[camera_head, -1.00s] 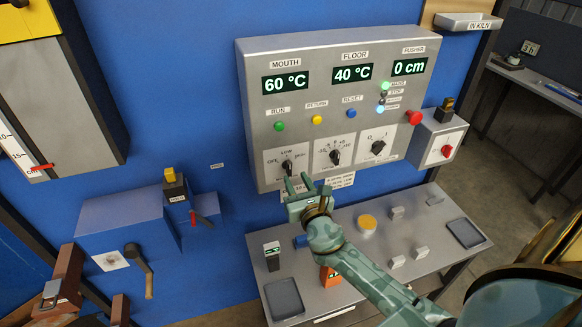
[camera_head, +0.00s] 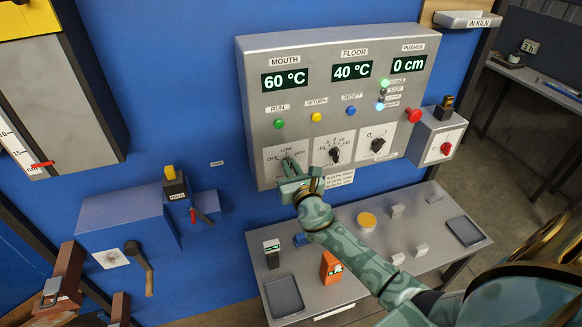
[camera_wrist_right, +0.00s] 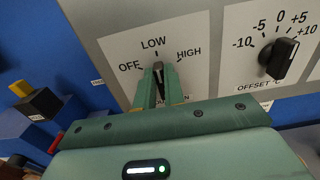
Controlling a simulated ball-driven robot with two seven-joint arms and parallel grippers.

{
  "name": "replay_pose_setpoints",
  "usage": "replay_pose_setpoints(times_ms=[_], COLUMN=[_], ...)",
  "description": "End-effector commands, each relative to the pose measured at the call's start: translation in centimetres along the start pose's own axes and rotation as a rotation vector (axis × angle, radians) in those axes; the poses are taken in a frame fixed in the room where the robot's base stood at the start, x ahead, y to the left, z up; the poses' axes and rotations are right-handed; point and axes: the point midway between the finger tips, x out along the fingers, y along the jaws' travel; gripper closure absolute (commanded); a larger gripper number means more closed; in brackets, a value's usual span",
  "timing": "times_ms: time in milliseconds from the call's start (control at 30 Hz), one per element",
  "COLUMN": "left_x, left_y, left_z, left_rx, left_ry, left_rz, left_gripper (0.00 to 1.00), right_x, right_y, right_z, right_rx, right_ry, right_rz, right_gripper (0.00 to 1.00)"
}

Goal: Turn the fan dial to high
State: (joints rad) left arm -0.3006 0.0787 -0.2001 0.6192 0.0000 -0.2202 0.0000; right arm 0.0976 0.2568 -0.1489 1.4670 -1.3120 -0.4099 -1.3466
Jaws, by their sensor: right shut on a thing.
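The fan dial (camera_wrist_right: 158,74) is a black knob on a white plate marked OFF, LOW and HIGH, at the lower left of the grey control panel (camera_head: 345,65). In the right wrist view its pale pointer mark is up, toward LOW. My right gripper (camera_wrist_right: 160,88) has its two green fingers on either side of the knob and is shut on it. In the head view the right gripper (camera_head: 288,169) covers most of the dial. My left gripper is not in view.
To the right are the offset dial (camera_head: 335,154) and another dial (camera_head: 377,144). A red mushroom button (camera_head: 414,115) and a switch box (camera_head: 437,138) stand further right. A grey table (camera_head: 440,235) with small blocks lies below. The displays read 60 °C, 40 °C and 0 cm.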

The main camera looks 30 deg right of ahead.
Motion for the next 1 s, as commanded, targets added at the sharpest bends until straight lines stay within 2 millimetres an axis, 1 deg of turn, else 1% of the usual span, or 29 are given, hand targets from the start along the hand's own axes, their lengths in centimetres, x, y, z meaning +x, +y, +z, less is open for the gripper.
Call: replay_pose_setpoints(times_ms=[267,467,667,1000], left_x=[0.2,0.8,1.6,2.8], left_y=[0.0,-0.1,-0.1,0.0], left_z=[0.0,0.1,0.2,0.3], left_rx=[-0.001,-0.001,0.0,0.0], left_ry=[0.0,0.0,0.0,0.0], left_rz=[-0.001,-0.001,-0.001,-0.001], left_gripper=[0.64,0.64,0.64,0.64], right_x=[0.1,0.1,0.1,0.1], right_y=[-0.1,-0.2,-0.4,-0.8], right_z=[0.2,0.1,0.1,0.0], right_rx=[0.032,0.132,0.298,0.622], right_ry=[-0.004,-0.006,-0.006,-0.008], right_rz=[-0.001,-0.001,-0.002,0.001], right_gripper=[1.0,1.0,1.0,1.0])
